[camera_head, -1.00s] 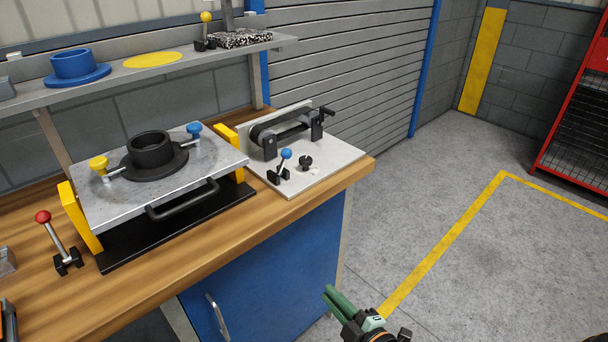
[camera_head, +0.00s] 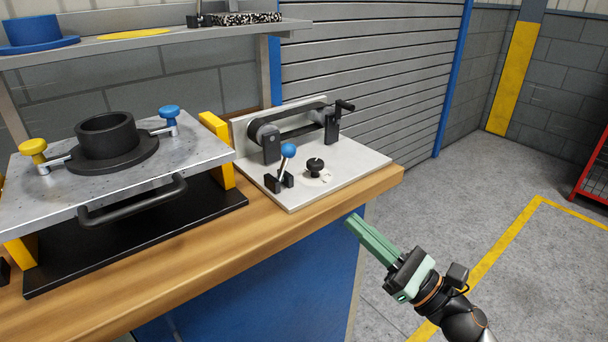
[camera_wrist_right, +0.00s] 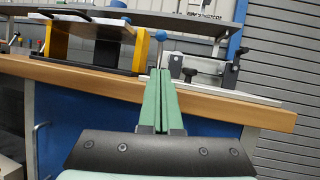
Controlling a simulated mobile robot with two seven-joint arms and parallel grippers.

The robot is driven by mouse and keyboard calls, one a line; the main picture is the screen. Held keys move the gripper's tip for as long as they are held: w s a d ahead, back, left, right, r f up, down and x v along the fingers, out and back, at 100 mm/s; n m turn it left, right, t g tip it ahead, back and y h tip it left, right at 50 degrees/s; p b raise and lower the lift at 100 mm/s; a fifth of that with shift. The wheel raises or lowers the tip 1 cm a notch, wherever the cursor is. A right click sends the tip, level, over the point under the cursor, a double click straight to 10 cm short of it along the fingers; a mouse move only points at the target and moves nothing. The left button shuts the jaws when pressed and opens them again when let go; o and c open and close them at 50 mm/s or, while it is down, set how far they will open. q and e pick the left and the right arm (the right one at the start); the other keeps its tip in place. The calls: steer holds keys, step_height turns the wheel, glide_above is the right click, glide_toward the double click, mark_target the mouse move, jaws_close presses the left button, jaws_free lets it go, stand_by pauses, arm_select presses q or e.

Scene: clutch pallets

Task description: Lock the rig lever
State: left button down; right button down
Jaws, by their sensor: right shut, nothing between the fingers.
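The rig (camera_head: 350,176) is a pale plate on the right end of the workbench, carrying a black belt on two rollers. A lever with a blue ball knob (camera_head: 288,151) stands near its front left edge in a black bracket, tilted slightly right. A black knob (camera_head: 315,166) sits to its right. My right gripper (camera_head: 352,222), with green fingers, is shut and empty in front of the bench edge, apart from the lever. In the right wrist view the fingers (camera_wrist_right: 162,75) point at the bench, with the blue knob (camera_wrist_right: 161,35) just beyond their tips. My left gripper is out of view.
A metal plate (camera_head: 60,196) with a black flanged ring (camera_head: 105,140), yellow and blue clamps and a front handle stands left on yellow supports. A shelf (camera_head: 180,38) runs behind. The wooden bench front (camera_head: 230,245) is clear. Open floor lies right.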

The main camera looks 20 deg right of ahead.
mark_target(283, 164)
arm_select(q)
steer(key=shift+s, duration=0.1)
arm_select(e)
steer(key=shift+r, duration=0.1)
